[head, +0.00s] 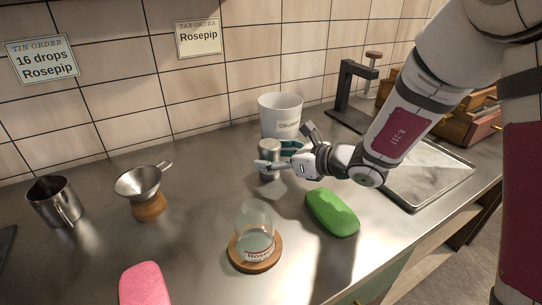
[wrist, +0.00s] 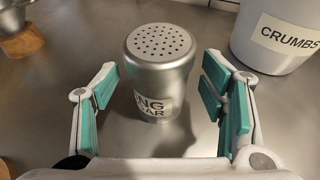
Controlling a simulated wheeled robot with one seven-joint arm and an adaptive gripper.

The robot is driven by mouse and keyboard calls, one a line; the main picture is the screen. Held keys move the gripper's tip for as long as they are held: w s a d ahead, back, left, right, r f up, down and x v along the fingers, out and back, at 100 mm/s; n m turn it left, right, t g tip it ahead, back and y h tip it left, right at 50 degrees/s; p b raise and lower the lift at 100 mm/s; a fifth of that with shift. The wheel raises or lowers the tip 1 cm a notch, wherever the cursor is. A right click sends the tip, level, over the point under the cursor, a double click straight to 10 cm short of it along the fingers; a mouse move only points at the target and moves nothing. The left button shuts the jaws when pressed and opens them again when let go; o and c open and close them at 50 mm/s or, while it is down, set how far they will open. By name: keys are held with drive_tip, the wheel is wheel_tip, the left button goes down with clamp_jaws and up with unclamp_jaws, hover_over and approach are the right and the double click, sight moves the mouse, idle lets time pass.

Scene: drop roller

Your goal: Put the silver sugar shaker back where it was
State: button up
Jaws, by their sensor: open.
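The silver sugar shaker (head: 269,158) stands upright on the steel counter, in front of the white crumbs bin. In the wrist view the shaker (wrist: 159,62) has a perforated top and a label partly reading "NG" and "AR". My gripper (head: 277,166) is at the shaker in the head view, its fingers partly covering it. In the wrist view my gripper (wrist: 162,100) is open, with one teal-padded finger on each side of the shaker and a visible gap on both sides. The shaker's lower part is partly hidden in the head view.
The white crumbs bin (head: 281,112) stands close behind the shaker. A green sponge (head: 332,213) and a glass jar (head: 255,228) on a round wooden coaster (head: 240,262) are nearer the front. A funnel (head: 140,183), metal jug (head: 54,201) and pink sponge (head: 145,285) are to the left.

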drive_tip(key=p+v, duration=0.1)
drive_tip(key=v, duration=1)
drive_tip(key=s+a+r+n+g+h, duration=0.1)
drive_tip(key=s+r+n+g, duration=0.2)
drive_tip(key=s+n, duration=0.6)
drive_tip(key=s+a+r+n+g+h, duration=0.1)
drive_tip(key=s+r+n+g, duration=0.4)
drive_tip(key=s, duration=0.6)
drive_tip(key=s+d+f+n+t+h, duration=0.2)
drive_tip(key=s+d+n+h, duration=0.7)
drive_tip(key=d, duration=0.7)
drive_tip(key=shift+s+d+f+n+h, duration=0.2)
drive_tip(key=shift+s+d+n+h, duration=0.1)
drive_tip(key=shift+s+n, duration=0.8)
drive_tip(key=shift+s, duration=0.1)
wheel_tip(320, 180, up, 11)
drive_tip(key=t+p, duration=0.2)
drive_tip(key=p, duration=0.7)
drive_tip(key=shift+d+p, duration=0.15)
drive_tip(key=shift+p, duration=0.15)
